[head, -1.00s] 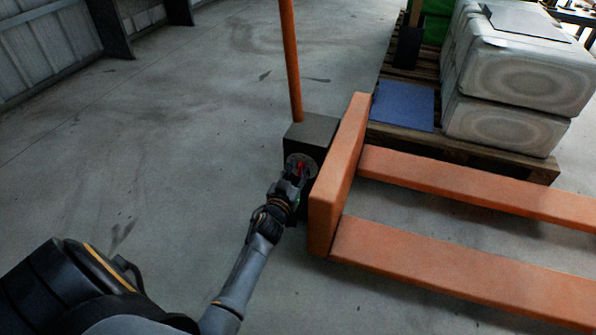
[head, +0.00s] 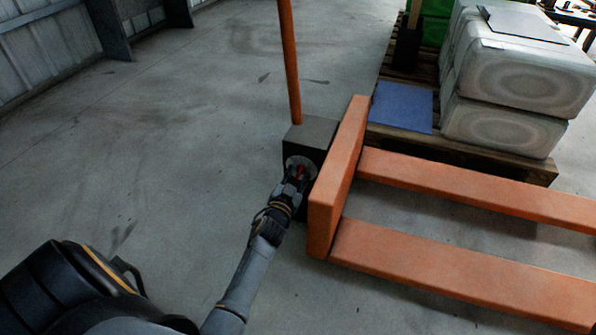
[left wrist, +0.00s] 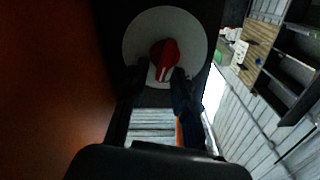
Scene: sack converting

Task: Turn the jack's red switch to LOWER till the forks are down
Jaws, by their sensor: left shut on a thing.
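The jack's red switch (left wrist: 164,60) sits on a round pale dial (left wrist: 140,35) in the left wrist view. The dial is on the side of the dark box (head: 316,133) at the foot of the orange handle. My left gripper (head: 298,175) is shut on the red switch, its fingers (left wrist: 158,85) on either side of the lower part of the knob. The switch's white mark points down and slightly left in the wrist view. The orange forks (head: 450,265) reach to the right, close to the floor. The dial's lettering cannot be read. My right gripper is not in view.
A wooden pallet (head: 470,148) behind the forks bears stacked white sacks (head: 520,75) and a blue sheet (head: 402,106). The orange handle (head: 289,60) rises from the box. The floor to the left is clear up to the ribbed wall.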

